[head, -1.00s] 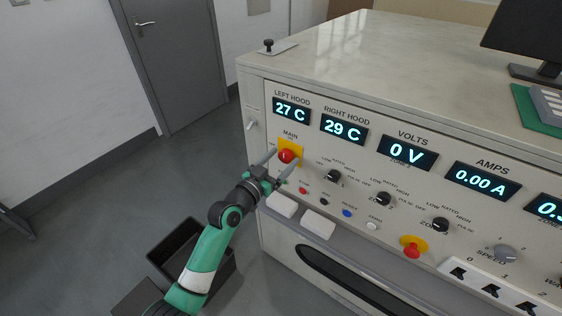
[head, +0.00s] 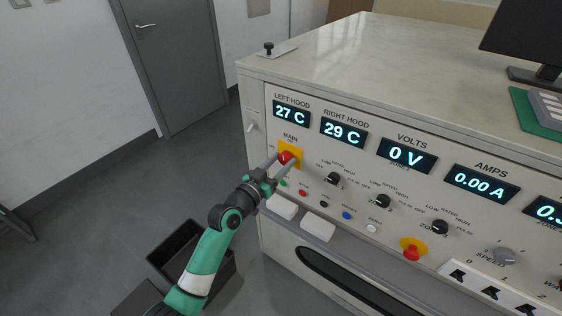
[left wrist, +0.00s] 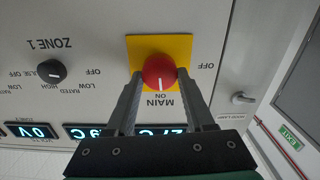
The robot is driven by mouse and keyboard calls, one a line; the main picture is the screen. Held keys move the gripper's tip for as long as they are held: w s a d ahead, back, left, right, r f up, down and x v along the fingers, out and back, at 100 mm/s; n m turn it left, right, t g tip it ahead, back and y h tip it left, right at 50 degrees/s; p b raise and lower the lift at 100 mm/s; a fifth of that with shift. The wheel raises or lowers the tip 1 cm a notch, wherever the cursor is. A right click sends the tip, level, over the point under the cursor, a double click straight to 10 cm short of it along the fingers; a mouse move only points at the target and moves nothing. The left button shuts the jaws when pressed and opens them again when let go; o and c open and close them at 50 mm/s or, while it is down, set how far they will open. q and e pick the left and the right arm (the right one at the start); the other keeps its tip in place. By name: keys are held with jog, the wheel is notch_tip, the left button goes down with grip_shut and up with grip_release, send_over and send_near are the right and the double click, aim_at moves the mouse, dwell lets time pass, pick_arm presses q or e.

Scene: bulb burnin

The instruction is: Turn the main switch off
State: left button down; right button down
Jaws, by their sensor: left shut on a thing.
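The main switch is a round red knob on a yellow square plate on the front panel. It shows in the head view (head: 287,158) and in the left wrist view (left wrist: 159,71). A white mark on the knob points toward the ON label (left wrist: 160,96); the OFF label (left wrist: 206,66) is to the right in the wrist view. My left gripper (head: 281,163) has its two fingers on opposite sides of the knob, shut on it. The fingers (left wrist: 160,76) also show in the wrist view. My right gripper is not in view.
The Zone 1 knob (head: 333,178) sits to the right of the main switch. Small coloured buttons and another red knob on yellow (head: 411,252) are lower right. White blocks (head: 282,207) stand on the ledge below. A dark open bin (head: 222,270) is on the floor.

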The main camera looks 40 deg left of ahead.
pick_arm(q)
jog(key=n+p, duration=0.1)
jog(key=n, duration=0.3)
jog(key=shift+a+r, duration=0.1)
jog(key=n+p, duration=0.2)
jog(key=n, duration=0.2)
jog(key=shift+n, duration=0.3)
jog(key=n+p, duration=0.1)
jog(key=n, duration=0.3)
jog(key=shift+a, duration=0.1)
jog(key=shift+f+n+p, duration=0.15)
jog(key=shift+n+p, duration=0.15)
jog(key=shift+n, duration=0.85)
jog(key=shift+f+n+p, duration=0.15)
jog(key=shift+n+p, duration=0.1)
jog(key=shift+n, duration=0.9)
jog(key=shift+c, duration=1.3)
grip_release()
